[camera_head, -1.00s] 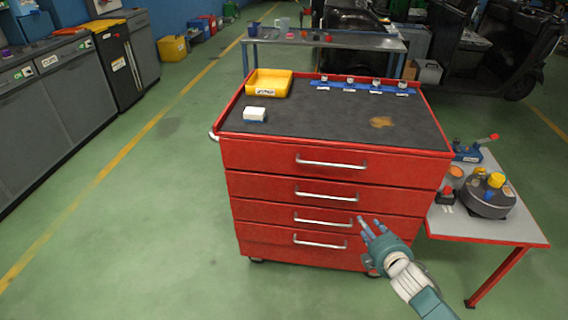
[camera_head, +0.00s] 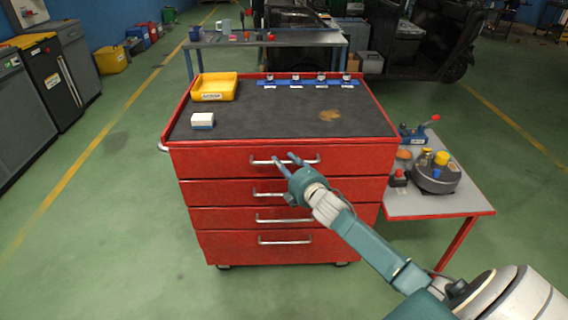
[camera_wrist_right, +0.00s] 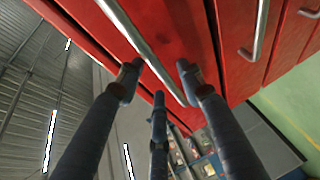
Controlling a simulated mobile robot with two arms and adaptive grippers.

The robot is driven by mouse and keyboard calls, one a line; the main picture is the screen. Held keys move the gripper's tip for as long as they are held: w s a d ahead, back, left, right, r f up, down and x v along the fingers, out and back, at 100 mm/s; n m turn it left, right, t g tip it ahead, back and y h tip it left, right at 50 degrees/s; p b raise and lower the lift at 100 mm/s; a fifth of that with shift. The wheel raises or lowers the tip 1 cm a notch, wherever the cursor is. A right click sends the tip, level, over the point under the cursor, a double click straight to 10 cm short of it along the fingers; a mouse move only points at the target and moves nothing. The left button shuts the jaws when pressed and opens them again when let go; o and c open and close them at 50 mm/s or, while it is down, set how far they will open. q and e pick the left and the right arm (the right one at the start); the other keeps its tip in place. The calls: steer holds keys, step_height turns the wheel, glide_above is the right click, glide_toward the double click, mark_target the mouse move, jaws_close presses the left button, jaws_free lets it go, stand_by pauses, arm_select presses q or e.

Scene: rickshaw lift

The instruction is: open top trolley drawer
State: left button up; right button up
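The red trolley (camera_head: 215,245) stands in front of me, with several drawers all closed in its front. The top drawer (camera_head: 220,160) carries a horizontal metal handle (camera_head: 312,160). My right gripper (camera_head: 284,158) is at this handle, its fingers spread and pointing at the drawer front. In the right wrist view the handle bar (camera_wrist_right: 137,40) runs between the spread fingertips (camera_wrist_right: 158,73). The fingers are not closed on it, and I cannot tell whether any of them touches it. My left gripper is not in view.
A yellow bin (camera_head: 214,88) and a small white-and-blue box (camera_head: 203,121) sit on the trolley top. A low side table (camera_head: 440,205) with a round grey device (camera_head: 436,177) stands close at the right. The floor (camera_head: 100,240) at the left is clear.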

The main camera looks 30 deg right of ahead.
steer(key=shift+w+f, duration=0.1)
steer(key=shift+w, duration=0.35)
steer(key=shift+c, duration=0.5)
jaws_close()
steer(key=shift+s, duration=0.1)
